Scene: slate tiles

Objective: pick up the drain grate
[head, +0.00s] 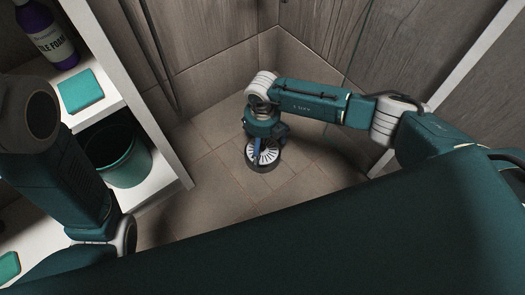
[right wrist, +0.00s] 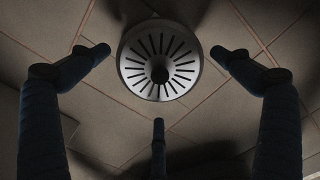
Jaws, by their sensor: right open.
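The drain grate is a round, pale disc with dark radial slots and a dark centre; it lies at floor level in the head view (head: 268,156) and near the top centre of the right wrist view (right wrist: 159,56). My right gripper (right wrist: 160,80) is open and empty. Two of its fingers are spread left and right of the grate and the third is below it in the picture, all apart from it. In the head view the right gripper (head: 260,150) hangs over the grate and hides part of it. My left arm shows at the left, its gripper out of view.
A white shelf unit (head: 165,145) stands at the left, holding a purple bottle (head: 48,38), a teal sponge-like block (head: 80,90) and a dark green bucket (head: 120,160). Tiled walls meet in the corner behind my right arm. The tiled floor (head: 205,190) around the grate is clear.

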